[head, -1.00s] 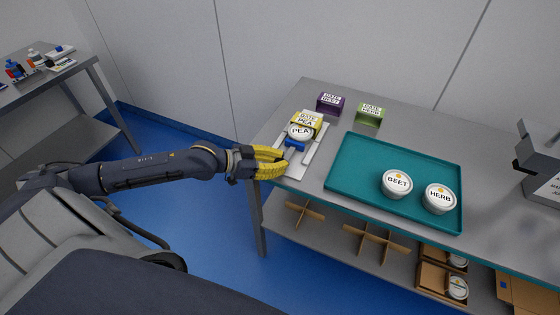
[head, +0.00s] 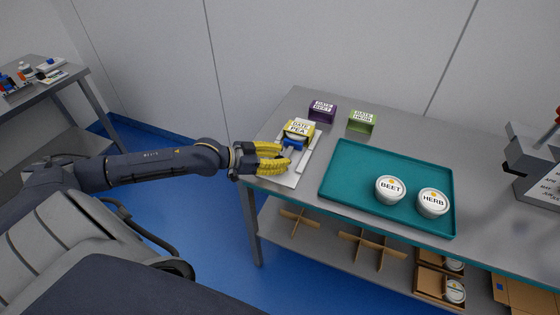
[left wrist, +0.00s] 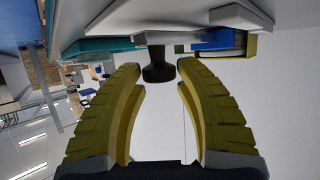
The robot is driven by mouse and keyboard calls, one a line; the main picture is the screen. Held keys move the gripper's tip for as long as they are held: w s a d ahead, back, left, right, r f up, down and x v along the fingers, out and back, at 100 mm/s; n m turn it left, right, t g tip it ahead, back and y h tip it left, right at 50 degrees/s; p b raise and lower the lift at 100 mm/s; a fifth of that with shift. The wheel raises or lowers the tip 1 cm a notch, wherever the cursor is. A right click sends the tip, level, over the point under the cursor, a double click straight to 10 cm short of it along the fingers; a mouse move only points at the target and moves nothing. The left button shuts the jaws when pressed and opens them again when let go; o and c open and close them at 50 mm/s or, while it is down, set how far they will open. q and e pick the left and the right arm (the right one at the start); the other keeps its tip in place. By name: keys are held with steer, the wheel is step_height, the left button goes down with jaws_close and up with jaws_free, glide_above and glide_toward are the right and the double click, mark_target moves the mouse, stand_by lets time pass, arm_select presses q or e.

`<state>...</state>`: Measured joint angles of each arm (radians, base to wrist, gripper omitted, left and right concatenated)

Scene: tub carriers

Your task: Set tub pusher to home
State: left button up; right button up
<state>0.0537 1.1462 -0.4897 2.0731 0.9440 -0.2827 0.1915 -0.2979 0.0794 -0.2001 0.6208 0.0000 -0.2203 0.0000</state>
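The tub pusher is a blue block (head: 292,142) on a white slide plate (head: 284,179) with pale rails, at the left of the table. Its dark knob (left wrist: 158,66) shows in the left wrist view. The block is up against the yellow pea carrier (head: 299,127); the pea tub is mostly hidden there. My left gripper (head: 284,158) is at the near side of the block, its yellow fingers apart. In the left wrist view the knob is between the fingertips, with gaps on both sides. My right gripper is not in view.
A purple beet carrier (head: 322,112) and a green herb carrier (head: 362,121) stand behind. A teal tray (head: 345,165) holds the beet tub (head: 389,189) and herb tub (head: 432,202). A grey device (head: 530,165) stands at the right. The table is clear behind the tray.

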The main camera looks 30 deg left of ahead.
arm_select(q)
steer(key=o, duration=0.3)
steer(key=shift+s+f, duration=0.1)
steer(key=shift+f, duration=0.2)
steer(key=shift+o, duration=0.2)
steer(key=shift+s+a+r, duration=0.1)
steer(key=shift+s+a, duration=0.25)
steer(key=shift+v, duration=5.15)
steer(key=shift+s+a+r, duration=0.15)
steer(key=shift+s+r, duration=0.1)
